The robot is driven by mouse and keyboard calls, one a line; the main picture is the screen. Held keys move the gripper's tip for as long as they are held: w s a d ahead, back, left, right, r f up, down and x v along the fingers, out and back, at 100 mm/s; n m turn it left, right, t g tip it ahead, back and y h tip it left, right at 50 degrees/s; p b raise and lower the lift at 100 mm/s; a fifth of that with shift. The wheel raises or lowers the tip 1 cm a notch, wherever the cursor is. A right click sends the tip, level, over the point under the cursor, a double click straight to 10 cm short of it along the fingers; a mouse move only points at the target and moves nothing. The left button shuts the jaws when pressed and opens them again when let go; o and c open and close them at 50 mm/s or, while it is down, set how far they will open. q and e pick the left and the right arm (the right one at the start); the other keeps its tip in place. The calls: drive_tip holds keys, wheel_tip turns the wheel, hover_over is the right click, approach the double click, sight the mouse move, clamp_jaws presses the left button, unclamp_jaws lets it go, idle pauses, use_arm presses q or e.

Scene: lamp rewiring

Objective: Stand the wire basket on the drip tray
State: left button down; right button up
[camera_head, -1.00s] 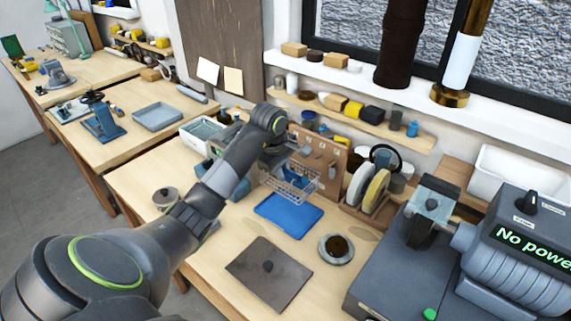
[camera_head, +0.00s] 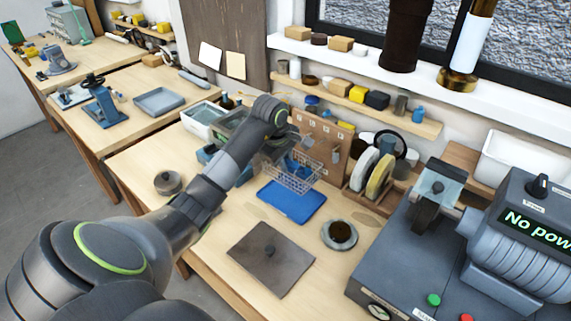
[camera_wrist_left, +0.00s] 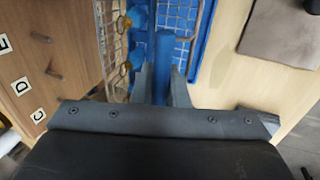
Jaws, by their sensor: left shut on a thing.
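The wire basket (camera_head: 296,180) is a light metal mesh box with blue parts. My left gripper (camera_wrist_left: 158,75) is shut on its upright blue handle (camera_wrist_left: 164,60), with mesh on both sides. In the head view the basket overlaps the far edge of the blue drip tray (camera_head: 292,205), which lies flat on the bench. A blue edge beside the mesh shows in the left wrist view. I cannot tell whether the basket's underside touches the tray. The fingertips are hidden behind the wrist in the head view. My right gripper is out of view.
A pegboard (camera_head: 322,143) with lettered hooks stands close behind the basket. Upright discs (camera_head: 379,176) are to its right. A dark mat (camera_head: 270,258) and a round dish (camera_head: 340,235) lie in front. A grey machine (camera_head: 415,265) fills the right.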

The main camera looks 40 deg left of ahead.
use_arm(q)
drive_tip(key=shift+f+b, duration=1)
drive_tip(key=shift+f, duration=1.2)
wheel_tip(320, 180, down, 4)
drive_tip(key=shift+f+b, duration=0.15)
drive_tip(key=shift+b, duration=1)
drive_tip(key=shift+f+b, duration=0.35)
drive_tip(key=shift+b, duration=0.2)
drive_tip(key=shift+f, duration=0.1)
drive_tip(key=c, duration=1.3)
unclamp_jaws()
drive_tip(key=shift+c, duration=0.2)
